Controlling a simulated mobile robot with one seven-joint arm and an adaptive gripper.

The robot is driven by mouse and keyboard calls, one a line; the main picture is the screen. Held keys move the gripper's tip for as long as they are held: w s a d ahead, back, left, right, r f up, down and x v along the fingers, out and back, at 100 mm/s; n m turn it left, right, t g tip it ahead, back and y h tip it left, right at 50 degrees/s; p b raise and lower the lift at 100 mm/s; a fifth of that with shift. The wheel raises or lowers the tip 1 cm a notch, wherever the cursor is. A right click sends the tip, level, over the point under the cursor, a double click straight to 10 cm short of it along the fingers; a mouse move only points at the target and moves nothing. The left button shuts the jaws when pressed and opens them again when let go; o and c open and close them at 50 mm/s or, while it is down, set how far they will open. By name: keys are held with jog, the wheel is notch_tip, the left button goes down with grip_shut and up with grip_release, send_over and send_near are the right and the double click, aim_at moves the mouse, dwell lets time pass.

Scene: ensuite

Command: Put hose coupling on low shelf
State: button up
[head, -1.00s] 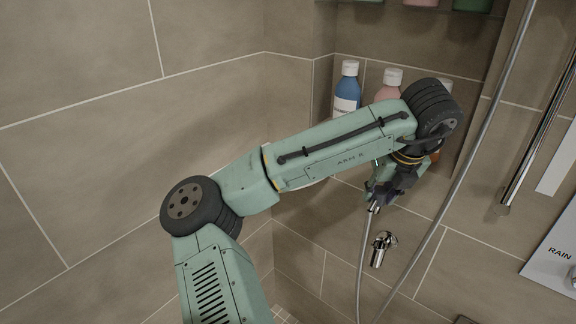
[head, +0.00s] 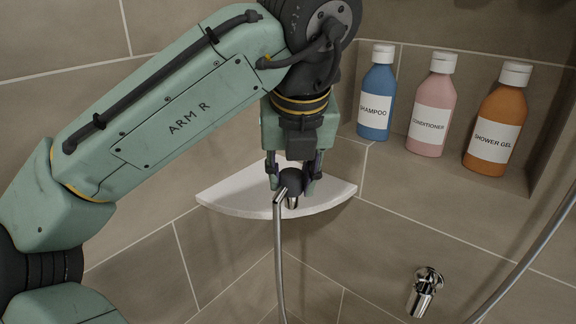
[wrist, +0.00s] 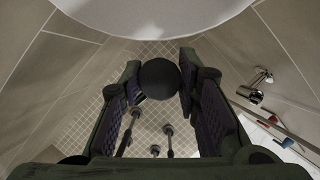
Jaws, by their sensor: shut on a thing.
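The hose coupling (head: 291,181) has a dark round knob and a chrome part below it. My gripper (head: 293,185) points down and is shut on the knob, with a finger on either side. In the wrist view the knob (wrist: 160,78) sits between the fingers. A metal hose (head: 280,262) hangs from the coupling. The low shelf (head: 232,197) is a white corner shelf. My gripper and the coupling cover part of it in the head view. In the wrist view the shelf (wrist: 155,14) fills the top edge, and the knob shows just off its rim, over the floor.
Shampoo (head: 376,95), conditioner (head: 432,105) and shower gel (head: 497,119) bottles stand in a wall niche to the right. A chrome wall fitting (head: 425,291) is lower right. Another hose length (head: 527,265) crosses the right side. The visible shelf top is bare. Tiled walls close in behind.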

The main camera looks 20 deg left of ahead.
jog(key=w+a+f, duration=0.1)
jog(key=w, duration=0.2)
jog(key=w+a+f+p, duration=0.1)
jog(key=w, duration=0.3)
jog(key=w+a+f+p, duration=0.1)
jog(key=w+f, duration=0.1)
jog(key=w, duration=0.1)
jog(key=shift+w+a, duration=0.15)
jog(key=shift+w, duration=0.2)
jog(key=shift+f, duration=0.25)
jog(key=shift+f, duration=0.2)
jog(key=o, duration=1.2)
jog(key=shift+r, duration=0.1)
